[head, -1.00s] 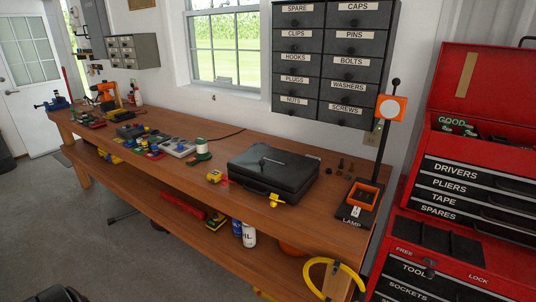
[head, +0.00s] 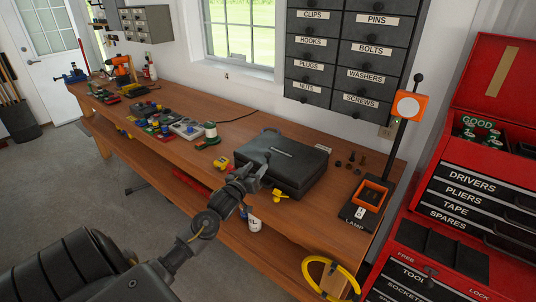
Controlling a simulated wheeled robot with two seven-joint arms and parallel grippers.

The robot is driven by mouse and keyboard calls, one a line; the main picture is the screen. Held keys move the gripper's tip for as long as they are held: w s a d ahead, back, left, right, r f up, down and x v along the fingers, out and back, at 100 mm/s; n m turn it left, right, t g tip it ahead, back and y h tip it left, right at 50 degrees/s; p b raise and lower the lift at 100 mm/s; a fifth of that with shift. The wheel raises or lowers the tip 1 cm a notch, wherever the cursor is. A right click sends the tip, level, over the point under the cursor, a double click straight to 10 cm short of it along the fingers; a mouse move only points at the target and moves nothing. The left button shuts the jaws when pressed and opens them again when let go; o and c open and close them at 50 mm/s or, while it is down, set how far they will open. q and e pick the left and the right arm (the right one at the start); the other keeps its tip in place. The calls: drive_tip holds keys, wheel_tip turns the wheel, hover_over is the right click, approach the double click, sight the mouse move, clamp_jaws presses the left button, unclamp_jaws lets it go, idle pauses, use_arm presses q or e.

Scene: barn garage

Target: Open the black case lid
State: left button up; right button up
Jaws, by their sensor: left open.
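The black case (head: 298,161) lies on the wooden workbench with its lid down. A yellow piece (head: 277,195) shows at its front edge; I cannot tell whether it is attached. My left arm reaches in from the lower left. My left gripper (head: 262,163) is open at the front left part of the case, in front of or over the lid's edge. It hides part of the front edge, and I cannot tell whether it touches the case. My right gripper is not in view.
Drawers (head: 350,50) hang above; a red tool chest (head: 470,190) stands at right.

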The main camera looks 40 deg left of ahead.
sight(266, 157)
use_arm(q)
drive_tip(key=p+x, duration=0.1)
drive_tip(key=x, duration=0.3)
drive_tip(key=shift+w+d, duration=0.1)
drive_tip(key=p+x, duration=0.1)
drive_tip(key=x, duration=0.3)
drive_tip(key=shift+w+f, duration=0.1)
drive_tip(key=shift+w, duration=0.2)
drive_tip(key=shift+w+f, duration=0.1)
drive_tip(key=shift+w, duration=0.35)
drive_tip(key=shift+a, duration=0.2)
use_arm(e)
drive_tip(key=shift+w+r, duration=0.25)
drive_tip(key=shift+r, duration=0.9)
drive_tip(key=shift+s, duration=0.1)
use_arm(q)
clamp_jaws()
